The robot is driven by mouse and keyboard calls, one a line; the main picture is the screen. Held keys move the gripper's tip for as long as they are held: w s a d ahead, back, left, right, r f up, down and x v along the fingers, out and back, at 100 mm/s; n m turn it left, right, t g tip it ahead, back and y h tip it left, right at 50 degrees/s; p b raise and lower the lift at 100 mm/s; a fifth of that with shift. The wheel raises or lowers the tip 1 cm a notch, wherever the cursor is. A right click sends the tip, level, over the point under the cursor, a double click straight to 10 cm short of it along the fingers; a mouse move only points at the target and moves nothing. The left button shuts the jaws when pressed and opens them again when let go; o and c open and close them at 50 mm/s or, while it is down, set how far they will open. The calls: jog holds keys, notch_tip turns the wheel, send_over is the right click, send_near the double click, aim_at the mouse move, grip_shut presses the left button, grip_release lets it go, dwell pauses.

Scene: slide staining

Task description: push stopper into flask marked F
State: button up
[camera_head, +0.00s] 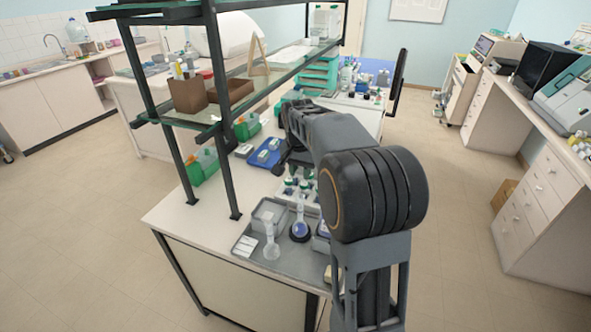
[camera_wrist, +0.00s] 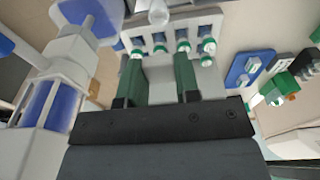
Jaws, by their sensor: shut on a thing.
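My gripper (camera_wrist: 158,60) shows its two green fingers in the wrist view, a little apart and shut on a pale thing, apparently the stopper, whose outline is unclear. In the head view my arm hides the gripper. A flask with blue liquid (camera_head: 300,229) stands upright on a dark ring in the grey tray (camera_head: 284,264). A clear flask (camera_head: 271,243) stands to its left. I cannot read a letter F on either. A pale round knob (camera_wrist: 158,12) shows beyond the fingertips; I cannot tell what it belongs to.
A white rack (camera_wrist: 208,27) with green-capped vials lies beyond the fingers in the wrist view. A large white and blue object (camera_wrist: 52,104) is close at the left. A blue tray (camera_head: 265,153) is farther back on the bench. Dark shelf posts (camera_head: 228,165) stand left of my arm.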

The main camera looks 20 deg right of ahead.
jog(key=shift+f+b, duration=2)
jog(key=shift+f, duration=1.05)
jog(key=shift+f+b, duration=0.5)
jog(key=shift+f, duration=0.3)
dwell(0.4)
dwell(0.3)
jog(key=o, duration=1.4)
jog(key=shift+r, duration=0.2)
jog(key=shift+r+p, duration=2.5)
jog(key=shift+r, duration=0.35)
